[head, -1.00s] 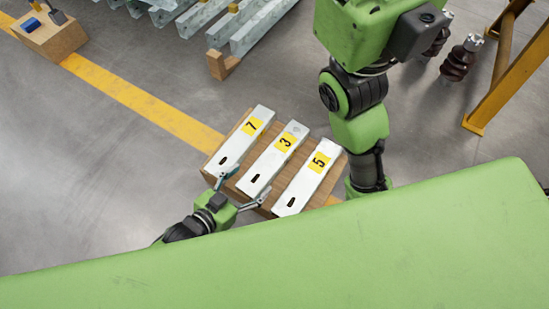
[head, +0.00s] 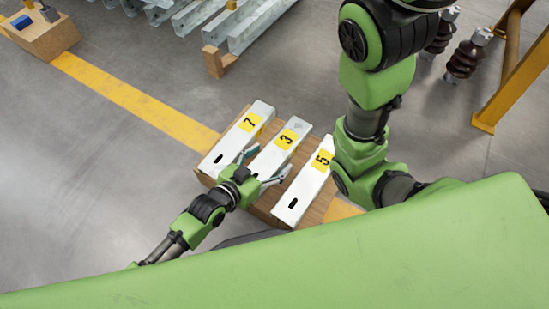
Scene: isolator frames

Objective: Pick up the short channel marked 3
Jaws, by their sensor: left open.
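The short channel marked 3 (head: 286,138) is a pale metal bar with a yellow label, lying between the channel marked 7 (head: 237,136) and the channel marked 5 (head: 304,190) on a wooden block (head: 262,208). My left gripper (head: 264,168) is open over the near half of channel 3. One finger is near its left edge, the other near its right edge. The gripper hides the near end of channel 3. I cannot tell how far the fingers are above it. My right gripper is not in view.
My other arm stands close to the right of channel 5 and covers part of it. Long metal profiles (head: 228,20) lie at the top. Brown insulators (head: 466,58) and a yellow frame (head: 510,90) are at the upper right. Floor left of the block is clear.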

